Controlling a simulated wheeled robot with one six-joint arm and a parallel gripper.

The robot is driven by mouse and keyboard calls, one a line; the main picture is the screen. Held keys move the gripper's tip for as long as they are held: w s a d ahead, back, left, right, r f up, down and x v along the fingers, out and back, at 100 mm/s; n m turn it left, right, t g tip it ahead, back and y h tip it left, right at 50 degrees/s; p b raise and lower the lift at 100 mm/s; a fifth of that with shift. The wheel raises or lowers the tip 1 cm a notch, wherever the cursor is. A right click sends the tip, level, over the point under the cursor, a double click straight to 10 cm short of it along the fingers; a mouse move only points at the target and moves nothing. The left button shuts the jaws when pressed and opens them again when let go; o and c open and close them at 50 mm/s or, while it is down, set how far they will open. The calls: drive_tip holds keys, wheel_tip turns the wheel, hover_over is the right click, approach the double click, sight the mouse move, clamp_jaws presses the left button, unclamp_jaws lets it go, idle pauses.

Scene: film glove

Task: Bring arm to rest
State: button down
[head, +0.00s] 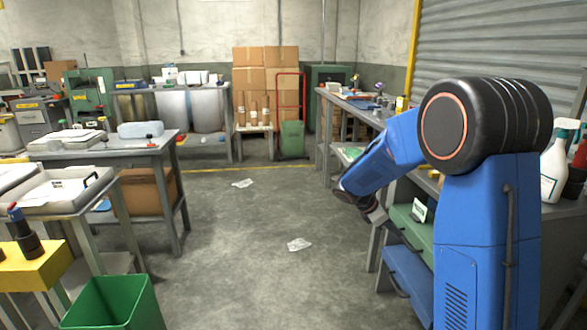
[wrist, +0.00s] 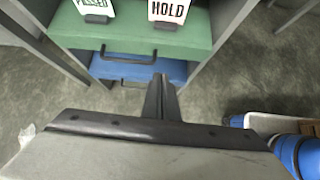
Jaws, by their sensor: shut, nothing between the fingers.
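My blue arm reaches forward and down on the right side of the head view. My gripper (wrist: 160,82) is shut and empty in the wrist view, its fingers together and pointing at the drawers under the right-hand bench. In the head view the gripper (head: 402,238) hangs beside the bench front, low over the aisle side. The green drawer (wrist: 120,32) and the blue drawer (wrist: 128,68) lie beyond the fingertips in the wrist view. I cannot tell whether the fingers touch anything.
A "HOLD" sign (wrist: 168,10) and a "PASSED" sign (wrist: 95,8) stand at the green drawer. The right bench (head: 345,103) runs close alongside my arm. A green bin (head: 115,305) and tables stand left. The middle floor (head: 250,215) is open, with paper scraps (head: 299,244).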

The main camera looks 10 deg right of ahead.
drive_tip(key=s+a+r+m+t+y, duration=0.1)
drive_tip(key=s+a+r+m+y, duration=0.2)
drive_tip(key=s, duration=0.9)
drive_tip(key=s+a+r+m+t+y, duration=0.2)
drive_tip(key=s+a+m, duration=0.3)
drive_tip(key=s+m, duration=0.4)
drive_tip(key=s+a+r+m+t+y, duration=0.1)
drive_tip(key=s+a+r+m+y, duration=0.2)
drive_tip(key=s, duration=1.4)
drive_tip(key=a+r+m, duration=0.1)
drive_tip(key=a+m, duration=0.1)
drive_tip(key=m, duration=0.1)
drive_tip(key=shift+y, duration=0.4)
drive_tip(key=shift+a, duration=0.1)
